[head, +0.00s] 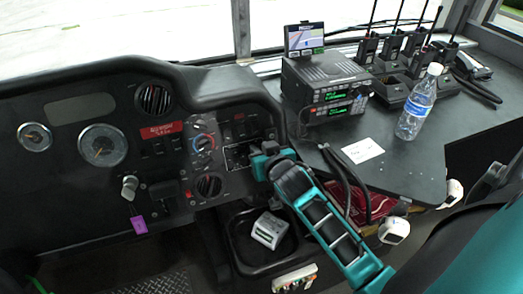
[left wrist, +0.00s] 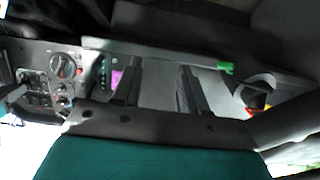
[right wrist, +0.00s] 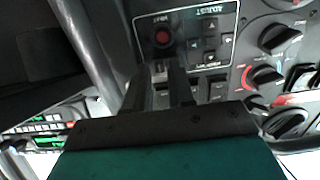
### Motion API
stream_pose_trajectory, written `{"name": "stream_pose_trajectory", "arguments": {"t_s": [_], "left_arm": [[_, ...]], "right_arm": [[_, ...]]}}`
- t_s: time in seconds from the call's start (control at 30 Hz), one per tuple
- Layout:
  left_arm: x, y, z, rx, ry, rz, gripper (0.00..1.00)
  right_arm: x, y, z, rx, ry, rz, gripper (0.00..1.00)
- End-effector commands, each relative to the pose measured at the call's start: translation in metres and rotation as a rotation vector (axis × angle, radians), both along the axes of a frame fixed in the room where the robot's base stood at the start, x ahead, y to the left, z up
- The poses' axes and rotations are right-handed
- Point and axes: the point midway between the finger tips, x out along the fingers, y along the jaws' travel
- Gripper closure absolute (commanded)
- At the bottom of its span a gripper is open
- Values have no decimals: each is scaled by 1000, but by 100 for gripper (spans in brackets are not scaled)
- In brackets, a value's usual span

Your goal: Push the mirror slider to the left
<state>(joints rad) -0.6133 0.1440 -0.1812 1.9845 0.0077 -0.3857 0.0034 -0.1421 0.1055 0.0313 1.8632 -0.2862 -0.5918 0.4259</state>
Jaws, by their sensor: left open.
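The mirror control panel (head: 237,157) is a small dark plate with a white outline, right of the round knobs on the dashboard. In the right wrist view the panel (right wrist: 197,32) shows "ADJUST", arrow buttons and a red round control (right wrist: 163,37). I cannot single out the slider; my fingers hide part of the panel. My right gripper (head: 259,163) is at the panel's right side, its fingers close together and pointing at it; contact cannot be told. In the left wrist view my left gripper (left wrist: 160,82) is open and empty, away from the panel.
A radio stack (head: 325,90) with a small screen (head: 305,40), a water bottle (head: 418,103) and several handheld radios stand on the right counter. A tray (head: 245,250) with a white box (head: 269,230) lies below the panel. Knobs (head: 208,185) sit close left of the panel.

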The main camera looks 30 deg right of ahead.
Motion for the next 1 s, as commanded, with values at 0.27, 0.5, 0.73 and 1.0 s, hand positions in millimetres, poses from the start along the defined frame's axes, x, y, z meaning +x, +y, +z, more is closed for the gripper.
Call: {"name": "stream_pose_trajectory", "arguments": {"t_s": [0.27,0.5,0.73,1.0], "left_arm": [[0,0,0,0,-1,0,57],[0,0,0,1,-1,-1,57],[0,0,0,1,-1,-1,57],[0,0,0,1,-1,-1,57]], "right_arm": [[0,0,0,0,0,0,94],[0,0,0,0,0,0,100],[0,0,0,0,0,0,100],[0,0,0,0,0,0,100]]}}
